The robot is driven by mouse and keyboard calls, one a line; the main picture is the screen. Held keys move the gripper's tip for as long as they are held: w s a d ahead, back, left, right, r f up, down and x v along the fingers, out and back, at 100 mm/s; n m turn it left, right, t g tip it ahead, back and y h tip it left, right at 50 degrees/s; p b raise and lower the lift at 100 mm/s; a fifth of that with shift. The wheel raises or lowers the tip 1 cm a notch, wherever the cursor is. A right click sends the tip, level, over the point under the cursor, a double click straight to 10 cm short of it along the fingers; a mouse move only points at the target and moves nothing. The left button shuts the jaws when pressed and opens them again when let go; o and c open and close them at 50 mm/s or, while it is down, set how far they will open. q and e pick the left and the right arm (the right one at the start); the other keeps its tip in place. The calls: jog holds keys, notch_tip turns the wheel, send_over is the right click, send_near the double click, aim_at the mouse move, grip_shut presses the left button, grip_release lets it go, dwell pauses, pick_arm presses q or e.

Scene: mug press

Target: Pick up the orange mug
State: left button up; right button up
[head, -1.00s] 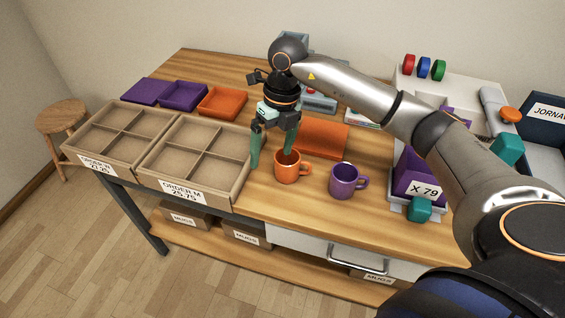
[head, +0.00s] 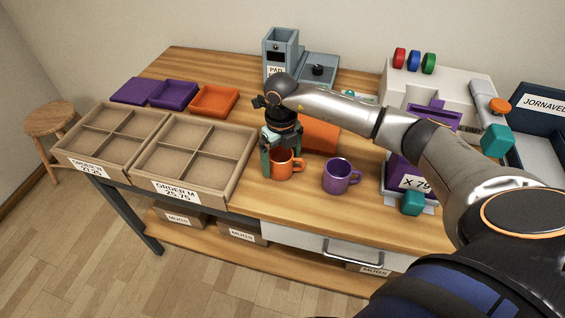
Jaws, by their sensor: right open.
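The orange mug (head: 284,166) stands upright on the wooden table, right of the divided boxes, with its handle toward the right. My right gripper (head: 281,164) has come down over it from above and is open. One green finger shows at the mug's left side. The other finger is at the mug's back or right side, partly hidden by the mug and the hand. I cannot tell whether the fingers touch the mug. My left gripper is not in view.
A purple mug (head: 337,176) stands close to the right of the orange mug. Two divided cardboard boxes, one labelled ORDER M (head: 176,191), stand at the left. An orange panel (head: 321,136) lies behind the mugs, and a white machine (head: 450,88) stands at the right.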

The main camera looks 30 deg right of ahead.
jog(key=shift+f, duration=0.75)
jog(key=shift+r, duration=0.1)
jog(key=c, duration=1.4)
